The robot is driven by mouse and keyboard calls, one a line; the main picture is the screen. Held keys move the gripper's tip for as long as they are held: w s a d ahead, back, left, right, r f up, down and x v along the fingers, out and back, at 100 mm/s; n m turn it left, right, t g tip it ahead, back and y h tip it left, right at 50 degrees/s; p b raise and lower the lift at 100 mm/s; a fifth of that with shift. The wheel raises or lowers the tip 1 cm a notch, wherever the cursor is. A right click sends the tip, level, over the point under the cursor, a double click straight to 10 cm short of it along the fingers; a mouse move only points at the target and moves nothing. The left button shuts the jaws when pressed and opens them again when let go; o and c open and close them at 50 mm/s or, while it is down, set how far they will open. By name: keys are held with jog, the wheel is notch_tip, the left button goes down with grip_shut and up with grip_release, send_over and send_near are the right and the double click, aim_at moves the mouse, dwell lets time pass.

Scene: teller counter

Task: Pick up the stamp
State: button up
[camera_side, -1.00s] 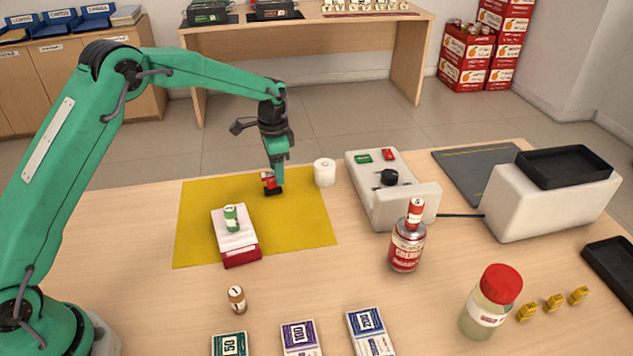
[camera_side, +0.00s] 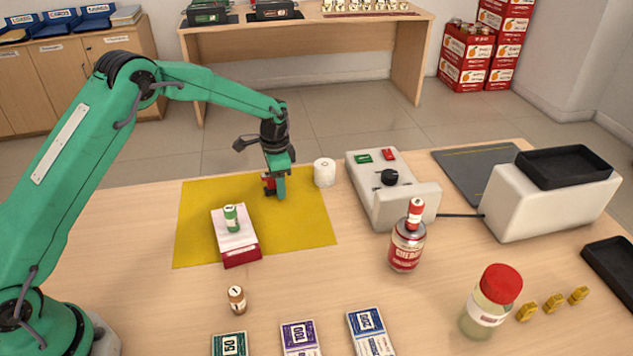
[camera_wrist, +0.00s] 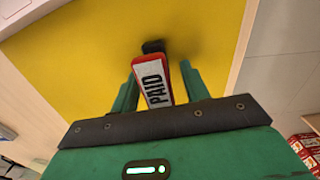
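The stamp, a red block with a white PAID label and a dark end, shows between my fingers in the wrist view (camera_wrist: 155,82). In the side view its red part (camera_side: 267,186) is mostly hidden behind my gripper (camera_side: 276,188). It is on the yellow mat (camera_side: 310,225), near the back. My gripper also shows in the wrist view (camera_wrist: 158,78), with its green fingers apart on either side of the stamp. A gap shows between the stamp and the right finger. Contact on the left is unclear.
A red-and-white block (camera_side: 238,252) with a green-banded roll (camera_side: 231,218) on top is left of my gripper. A white roll (camera_side: 324,173) stands close on the right. A grey-white device (camera_side: 405,203) is farther right. The mat's front right is clear.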

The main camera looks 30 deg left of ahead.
grip_shut()
jog(key=shift+r, duration=0.15)
jog(key=shift+r, duration=0.55)
jog(key=r, duration=0.3)
jog(key=shift+s+d+r, duration=0.1)
jog(key=shift+s+d, duration=0.05)
jog(key=shift+d, duration=0.1)
jog(key=s+d+r, duration=0.6)
jog(key=d, duration=0.3)
jog(key=shift+d+r, duration=0.15)
jog(key=shift+r, duration=0.1)
